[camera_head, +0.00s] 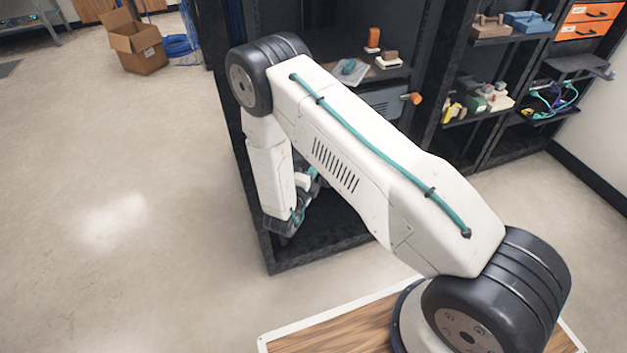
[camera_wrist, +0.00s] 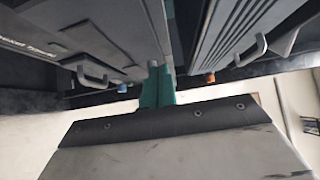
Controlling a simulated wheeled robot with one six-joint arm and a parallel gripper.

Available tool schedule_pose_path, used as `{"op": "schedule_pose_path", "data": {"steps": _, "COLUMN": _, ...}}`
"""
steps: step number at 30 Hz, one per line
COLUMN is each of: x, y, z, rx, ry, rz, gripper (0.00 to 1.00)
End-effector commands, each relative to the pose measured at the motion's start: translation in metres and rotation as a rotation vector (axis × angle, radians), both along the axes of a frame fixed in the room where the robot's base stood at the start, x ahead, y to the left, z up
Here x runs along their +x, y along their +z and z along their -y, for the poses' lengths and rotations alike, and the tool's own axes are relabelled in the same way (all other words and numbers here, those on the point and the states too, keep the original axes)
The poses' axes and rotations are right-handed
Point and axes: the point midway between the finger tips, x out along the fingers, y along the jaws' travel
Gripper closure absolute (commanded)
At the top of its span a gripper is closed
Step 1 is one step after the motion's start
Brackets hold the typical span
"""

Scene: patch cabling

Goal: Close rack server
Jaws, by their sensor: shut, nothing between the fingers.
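The black rack (camera_head: 330,243) stands in front of me, its middle largely hidden by my arm. A grey server unit (camera_head: 383,101) shows in it, right of my arm. In the wrist view, a grey unit with a handle (camera_wrist: 92,76) lies at the upper left, and a ribbed grey unit with another handle (camera_wrist: 250,50) at the upper right. I cannot tell which one is the server of the task, or how far either sticks out. My gripper (camera_wrist: 158,85) has its teal fingers together and empty, pointing between the two units. I cannot tell whether it touches either.
An orange-tipped part (camera_head: 412,98) sticks out by the grey unit. Small items, one teal (camera_head: 349,66), lie on a surface above it. A neighbouring rack (camera_head: 490,135) holds tools and cables at right. A cardboard box (camera_head: 140,45) stands far left. The floor at left is clear.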

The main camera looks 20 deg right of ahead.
Motion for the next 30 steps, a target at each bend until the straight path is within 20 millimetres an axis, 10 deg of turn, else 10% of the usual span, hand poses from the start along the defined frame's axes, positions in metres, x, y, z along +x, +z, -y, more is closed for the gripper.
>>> {"op": "schedule_pose_path", "data": {"steps": 30, "x": 0.047, "y": 0.0, "z": -0.001, "rx": 0.001, "ry": 0.0, "rz": -0.001, "gripper": 1.0}}
